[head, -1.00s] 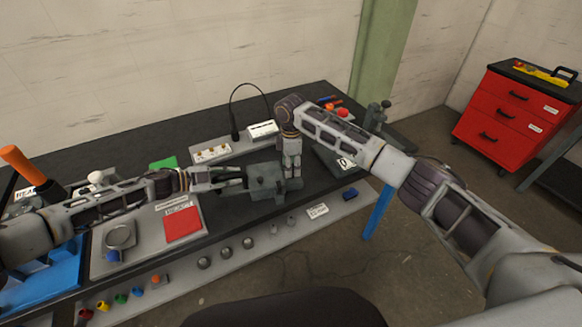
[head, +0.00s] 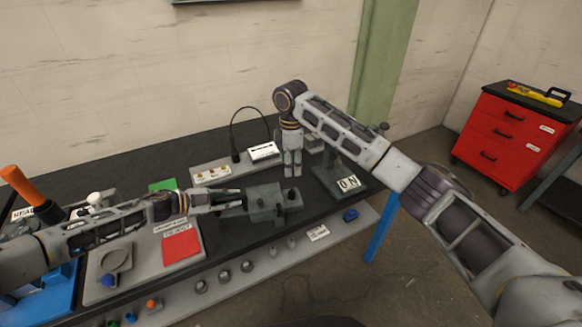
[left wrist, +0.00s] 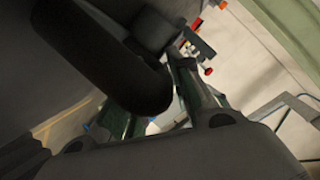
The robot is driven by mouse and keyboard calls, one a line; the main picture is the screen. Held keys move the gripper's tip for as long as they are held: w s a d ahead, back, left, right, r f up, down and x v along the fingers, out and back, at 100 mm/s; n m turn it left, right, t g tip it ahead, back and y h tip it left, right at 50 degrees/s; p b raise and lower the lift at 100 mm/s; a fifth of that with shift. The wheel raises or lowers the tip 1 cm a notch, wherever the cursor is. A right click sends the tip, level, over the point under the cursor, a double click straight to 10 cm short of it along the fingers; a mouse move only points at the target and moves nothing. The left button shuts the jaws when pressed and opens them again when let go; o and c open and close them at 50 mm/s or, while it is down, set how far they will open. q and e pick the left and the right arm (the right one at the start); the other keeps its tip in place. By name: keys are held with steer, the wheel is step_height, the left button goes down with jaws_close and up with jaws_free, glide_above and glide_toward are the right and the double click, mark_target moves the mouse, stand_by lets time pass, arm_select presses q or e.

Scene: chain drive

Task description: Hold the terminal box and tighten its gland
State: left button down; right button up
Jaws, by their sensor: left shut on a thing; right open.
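The terminal box (head: 266,204) is a grey-green block near the middle of the head view, over the bench's front part. My left gripper (head: 238,200) comes in from the left and is shut on the box's left side. I cannot tell whether the box touches the bench. The gland cannot be made out clearly. My right gripper (head: 292,172) points down just behind and above the box's right end, apart from it, open and empty. In the left wrist view, dark nearby shapes fill most of the picture and I cannot identify the box.
A grey stand with an ON sign (head: 348,183) is right of the box. Behind is a grey strip with brass parts (head: 211,174) and a white device (head: 263,151). A red plate (head: 181,245) lies at left. Several round knobs (head: 225,278) line the front edge.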

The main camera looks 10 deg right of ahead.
arm_select(q)
steer(key=c, duration=1.2)
jaws_free()
steer(key=shift+o, duration=0.2)
steer(key=shift+a, duration=0.15)
steer(key=v, duration=1.1)
steer(key=shift+a+r, duration=0.2)
steer(key=shift+a, duration=0.1)
steer(key=shift+s, duration=0.2)
